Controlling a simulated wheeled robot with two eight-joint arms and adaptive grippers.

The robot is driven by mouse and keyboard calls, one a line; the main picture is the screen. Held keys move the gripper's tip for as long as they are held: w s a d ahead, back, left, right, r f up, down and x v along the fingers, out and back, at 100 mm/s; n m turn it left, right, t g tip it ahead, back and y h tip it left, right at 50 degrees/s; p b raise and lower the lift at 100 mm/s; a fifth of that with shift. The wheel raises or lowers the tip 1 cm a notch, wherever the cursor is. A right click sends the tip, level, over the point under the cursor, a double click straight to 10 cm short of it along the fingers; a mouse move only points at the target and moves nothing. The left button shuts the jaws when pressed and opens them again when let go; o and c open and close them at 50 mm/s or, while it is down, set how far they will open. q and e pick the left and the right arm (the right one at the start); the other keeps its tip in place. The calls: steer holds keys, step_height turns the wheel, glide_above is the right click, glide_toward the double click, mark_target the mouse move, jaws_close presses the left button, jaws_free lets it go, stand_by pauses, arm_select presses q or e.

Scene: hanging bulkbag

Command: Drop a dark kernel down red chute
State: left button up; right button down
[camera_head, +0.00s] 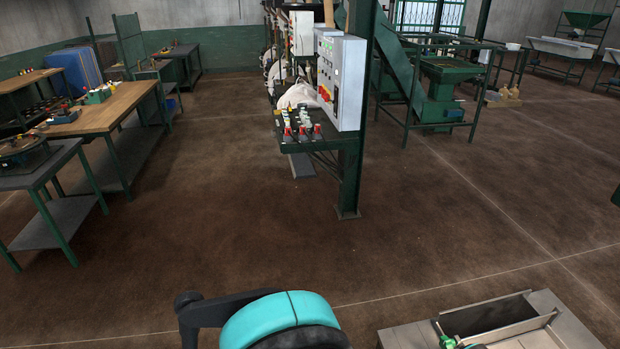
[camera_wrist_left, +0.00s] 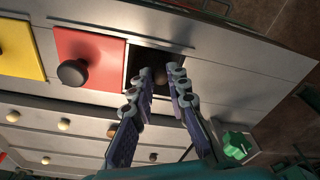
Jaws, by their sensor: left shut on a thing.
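In the left wrist view, my left gripper (camera_wrist_left: 162,77) is shut on a dark brown kernel (camera_wrist_left: 159,76), largely hidden between the fingertips. The fingertips are at a dark square opening (camera_wrist_left: 144,60) in a grey panel; I cannot tell how deep they are. A red plate (camera_wrist_left: 92,46) with a black knob (camera_wrist_left: 72,73) lies directly left of this opening. A yellow plate (camera_wrist_left: 20,50) lies farther left. Several pale kernels (camera_wrist_left: 63,124) and a brown kernel (camera_wrist_left: 112,130) sit spaced out on a grey surface below the plates. My right gripper is not in view.
A green faceted knob (camera_wrist_left: 236,146) stands right of my fingers. In the head view, a grey station with a recess (camera_head: 490,316) is at bottom right. A green post (camera_head: 351,180) with a control box (camera_head: 341,82) stands ahead, a workbench (camera_head: 105,107) at left. Open floor lies between.

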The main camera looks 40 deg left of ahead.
arm_select(q)
steer(key=o, duration=0.7)
steer(key=shift+o, duration=0.2)
steer(key=shift+r, duration=0.15)
step_height(320, 180, up, 12)
steer(key=s, duration=0.1)
steer(key=shift+s, duration=0.25)
steer(key=shift+a, duration=0.15)
